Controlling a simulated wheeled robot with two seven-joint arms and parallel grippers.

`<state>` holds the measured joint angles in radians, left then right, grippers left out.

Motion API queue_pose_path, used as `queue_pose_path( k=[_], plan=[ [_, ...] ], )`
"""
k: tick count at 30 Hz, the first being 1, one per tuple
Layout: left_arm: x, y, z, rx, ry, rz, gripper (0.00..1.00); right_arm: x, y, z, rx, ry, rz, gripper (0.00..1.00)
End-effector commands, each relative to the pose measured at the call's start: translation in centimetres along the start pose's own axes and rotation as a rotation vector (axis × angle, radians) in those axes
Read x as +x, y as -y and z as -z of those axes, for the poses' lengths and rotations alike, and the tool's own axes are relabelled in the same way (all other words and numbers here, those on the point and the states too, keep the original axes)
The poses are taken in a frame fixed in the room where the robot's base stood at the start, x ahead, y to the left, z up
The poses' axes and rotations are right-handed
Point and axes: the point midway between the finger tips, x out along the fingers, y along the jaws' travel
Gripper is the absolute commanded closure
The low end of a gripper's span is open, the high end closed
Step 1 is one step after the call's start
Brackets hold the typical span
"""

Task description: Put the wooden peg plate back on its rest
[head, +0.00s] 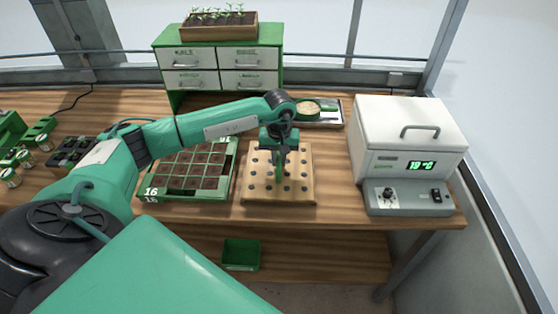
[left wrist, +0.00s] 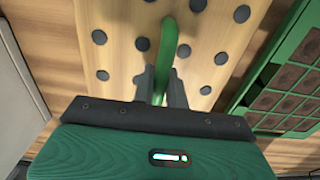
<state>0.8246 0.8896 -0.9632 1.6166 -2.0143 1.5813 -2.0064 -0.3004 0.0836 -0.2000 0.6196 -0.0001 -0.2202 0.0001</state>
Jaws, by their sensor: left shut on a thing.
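The wooden peg plate (head: 301,186) is a light wooden board with several dark round pegs and a green handle. It lies flat, on or just above the bench, between the seed tray and the white box. My left gripper (head: 279,165) is over its middle, pointing down. In the left wrist view, the fingers (left wrist: 161,85) are shut on the plate's green handle (left wrist: 166,51), with the plate (left wrist: 123,52) beyond them. I cannot make out the rest, or whether the plate touches what is under it. My right gripper is not in view.
A green seed tray (head: 190,196) with soil cells sits close left of the plate. A white box with a temperature display (head: 408,138) stands right. A drawer cabinet (head: 218,68) and a tray with a round dish (head: 328,117) are behind. A green bin (head: 241,254) is below.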

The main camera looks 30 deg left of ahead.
Motion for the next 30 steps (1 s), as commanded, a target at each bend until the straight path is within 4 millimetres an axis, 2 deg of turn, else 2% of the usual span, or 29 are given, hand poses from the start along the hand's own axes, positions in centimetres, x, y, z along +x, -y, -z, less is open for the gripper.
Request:
queue_pose_path(
  k=[5, 21, 22, 25, 30],
  plan=[
    [1.7, 0.0, 0.0, 0.0, -0.001, -0.002, 1.0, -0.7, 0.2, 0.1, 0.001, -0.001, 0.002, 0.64],
    [2.6, 0.0, 0.1, 0.0, -0.002, -0.002, 1.0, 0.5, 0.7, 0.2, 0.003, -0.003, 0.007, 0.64],
    [2.6, 0.0, 0.0, 0.0, -0.001, -0.001, 0.82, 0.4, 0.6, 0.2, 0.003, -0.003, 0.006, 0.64],
    [2.5, 0.0, 0.0, 0.0, 0.0, -0.001, 0.64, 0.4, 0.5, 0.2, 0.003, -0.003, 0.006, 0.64],
    [2.5, 0.0, 0.0, 0.0, 0.0, -0.001, 0.64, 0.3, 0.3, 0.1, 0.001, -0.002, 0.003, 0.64]
  ],
)
